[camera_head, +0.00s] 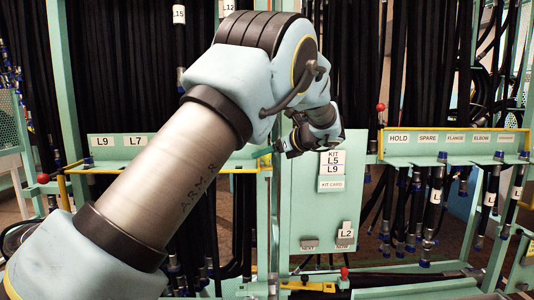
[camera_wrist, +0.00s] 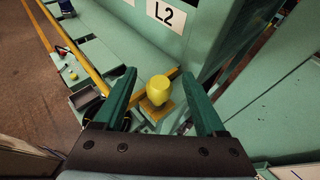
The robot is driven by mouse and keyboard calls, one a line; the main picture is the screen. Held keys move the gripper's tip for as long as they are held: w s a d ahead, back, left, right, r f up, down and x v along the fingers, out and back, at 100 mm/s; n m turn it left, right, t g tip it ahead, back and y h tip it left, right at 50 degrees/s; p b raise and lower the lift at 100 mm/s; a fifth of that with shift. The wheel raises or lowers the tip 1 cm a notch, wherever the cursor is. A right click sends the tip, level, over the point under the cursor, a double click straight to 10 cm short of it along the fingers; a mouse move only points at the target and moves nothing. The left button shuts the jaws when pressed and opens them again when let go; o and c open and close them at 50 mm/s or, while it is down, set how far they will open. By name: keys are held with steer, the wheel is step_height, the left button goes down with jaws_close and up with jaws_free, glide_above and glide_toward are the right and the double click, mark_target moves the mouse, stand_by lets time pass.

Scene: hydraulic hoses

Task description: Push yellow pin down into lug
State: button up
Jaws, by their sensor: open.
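In the wrist view the yellow pin (camera_wrist: 159,88) shows as a rounded yellow head. It stands over a square yellow piece (camera_wrist: 148,110), which may be the lug. How deep the pin sits cannot be told. My gripper (camera_wrist: 159,76) has two green fingers spread apart, one on each side of the pin head. I see gaps between the head and both fingers, and nothing is held. In the head view my gripper (camera_head: 291,146) is small and partly hidden by my arm at the green frame; the pin cannot be made out there.
A green kit panel (camera_head: 306,209) stands right of my arm. A labelled green shelf (camera_head: 455,147) with a yellow edge and a red knob (camera_head: 381,107) is farther right. Black hoses (camera_head: 345,55) hang behind. In the wrist view, green walls (camera_wrist: 245,85) rise close at right.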

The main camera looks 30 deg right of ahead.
steer(key=b+v, duration=0.3)
steer(key=v, duration=0.7)
steer(key=shift+s+r+b, duration=0.15)
steer(key=shift+s+b, duration=0.15)
steer(key=shift+d, duration=0.1)
